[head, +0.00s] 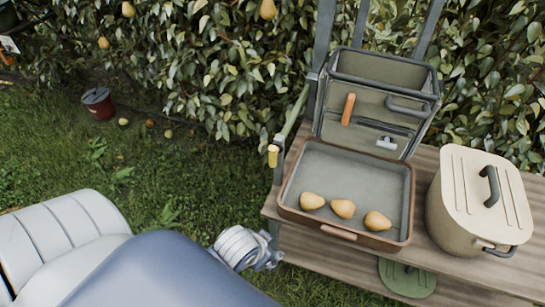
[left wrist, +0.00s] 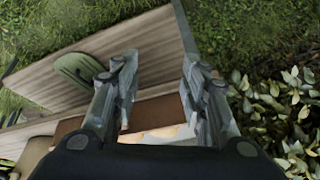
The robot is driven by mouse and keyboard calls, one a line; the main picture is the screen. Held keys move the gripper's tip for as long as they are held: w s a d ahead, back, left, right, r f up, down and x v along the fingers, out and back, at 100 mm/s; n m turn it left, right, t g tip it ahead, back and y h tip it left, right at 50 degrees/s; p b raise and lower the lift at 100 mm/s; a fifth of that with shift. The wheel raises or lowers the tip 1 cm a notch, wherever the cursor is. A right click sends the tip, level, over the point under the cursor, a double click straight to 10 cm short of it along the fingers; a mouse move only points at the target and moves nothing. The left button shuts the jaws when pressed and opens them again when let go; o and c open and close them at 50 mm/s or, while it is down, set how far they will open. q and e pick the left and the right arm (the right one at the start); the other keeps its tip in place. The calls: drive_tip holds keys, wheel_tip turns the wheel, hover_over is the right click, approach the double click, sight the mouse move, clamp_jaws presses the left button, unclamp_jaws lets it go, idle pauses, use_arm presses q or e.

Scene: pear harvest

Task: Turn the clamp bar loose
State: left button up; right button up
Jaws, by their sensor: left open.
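A yellow-ended grip (head: 273,156) hangs at the case's left side, by a green bar (head: 294,113) and a grey post at the table's left end. I cannot tell for sure whether this is the clamp bar. My left gripper (head: 272,256) is low at the table's left edge, in front of and below the yellow grip, apart from it. In the left wrist view, the left gripper (left wrist: 165,85) is open, with its fingers spread and nothing held between them. The yellow grip is not clear in that view. My right gripper is out of view.
An open brown case (head: 290,208) with several pears stands on the wooden table (head: 335,255). Its raised lid holds tools. A cream lidded pot (head: 450,215) stands right, near a green disc (head: 407,280). Hedge lies behind; a red bucket (head: 98,103) stands on grass.

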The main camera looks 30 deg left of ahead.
use_arm(q)
drive_tip(key=w+d+r+m+t+h, duration=0.1)
drive_tip(key=w+d+r+m+t, duration=0.15)
drive_tip(key=w+r+t, duration=0.75)
drive_tip(key=w+d+r+m+t+h, duration=0.1)
drive_tip(key=w+d+r+m+t, duration=0.2)
drive_tip(key=w+r, duration=1.25)
drive_tip(key=s+d+r+m+t+h, duration=0.25)
drive_tip(key=d+r+m+h, duration=0.45)
drive_tip(key=r, duration=0.4)
drive_tip(key=s+d+m+g+h, duration=0.4)
drive_tip(key=d+m+g+h, duration=0.55)
drive_tip(key=m, duration=0.55)
drive_tip(key=m+g+y, duration=0.6)
drive_tip(key=g+y, duration=0.5)
drive_tip(key=y, duration=0.7)
hover_over(272, 158)
drive_tip(key=w, duration=0.1)
wheel_tip(272, 158, down, 15)
drive_tip(key=shift+d+f, duration=0.1)
drive_tip(key=shift+a, duration=0.4)
drive_tip(key=shift+a+f, duration=0.1)
drive_tip(key=shift+f, duration=0.25)
wheel_tip(272, 158, down, 10)
drive_tip(key=shift+r+p, duration=0.1)
drive_tip(key=shift+p, duration=0.55)
